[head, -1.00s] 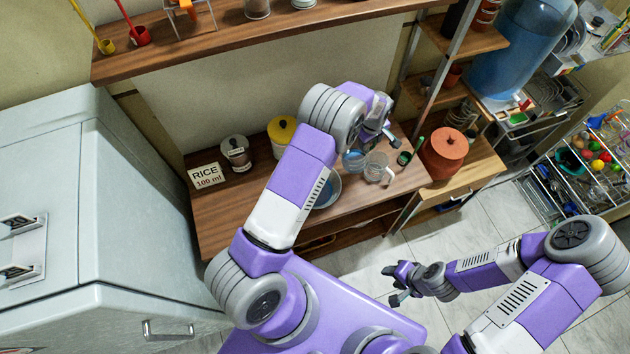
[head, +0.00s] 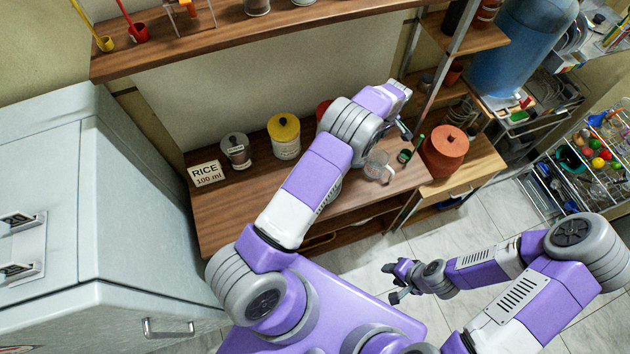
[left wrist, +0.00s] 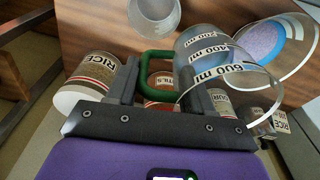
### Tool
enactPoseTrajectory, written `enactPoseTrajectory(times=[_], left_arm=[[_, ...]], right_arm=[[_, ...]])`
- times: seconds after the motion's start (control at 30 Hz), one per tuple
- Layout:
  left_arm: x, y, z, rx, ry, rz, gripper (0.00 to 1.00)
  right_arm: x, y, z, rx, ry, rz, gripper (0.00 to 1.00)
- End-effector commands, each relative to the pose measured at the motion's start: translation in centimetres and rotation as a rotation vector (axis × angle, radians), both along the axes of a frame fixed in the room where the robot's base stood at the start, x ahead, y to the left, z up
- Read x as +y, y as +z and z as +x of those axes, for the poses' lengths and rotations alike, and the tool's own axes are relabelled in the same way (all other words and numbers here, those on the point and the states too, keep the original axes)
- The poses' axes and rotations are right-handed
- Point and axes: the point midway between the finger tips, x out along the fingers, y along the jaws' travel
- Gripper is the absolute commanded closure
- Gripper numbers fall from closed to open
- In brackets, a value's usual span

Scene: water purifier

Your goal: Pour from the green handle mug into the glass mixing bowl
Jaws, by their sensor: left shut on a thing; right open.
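In the left wrist view, my left gripper (left wrist: 160,72) is shut on the green handle of the clear mug (left wrist: 218,75), which has ml marks on its side. The mug's rim points toward the lower right of that view; its exact tilt and what it holds are unclear. The glass mixing bowl (left wrist: 303,48) is behind the mug at the upper right, with blue-purple contents showing. My right gripper (head: 389,283) is open and empty, away from the counter over the floor.
A terracotta pot (head: 444,150) is farther right. A yellow-lidded canister (head: 285,137), a dark-lidded jar (head: 236,151) and a rice sign (head: 206,174) line the back left.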

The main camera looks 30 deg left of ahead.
Motion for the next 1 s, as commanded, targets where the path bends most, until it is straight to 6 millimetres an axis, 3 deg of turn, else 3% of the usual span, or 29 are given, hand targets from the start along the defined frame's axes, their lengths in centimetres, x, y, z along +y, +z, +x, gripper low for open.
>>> enactPoseTrajectory(times=[0.33, 0.73, 1.0], left_arm=[[0.0, 0.5, 0.0, -0.002, 0.0, 0.0, 1.0], [0.0, 5.7, 0.1, -0.003, 0.0, -0.001, 1.0], [0.0, 6.1, 0.0, -0.001, 0.0, 0.0, 1.0]], right_arm=[[0.0, 0.2, 0.0, 0.0, 0.0, 0.0, 0.56], [0.0, 2.2, 0.0, 0.0, 0.0, 0.0, 0.56], [0.0, 2.2, 0.0, 0.0, 0.0, 0.0, 0.56]])
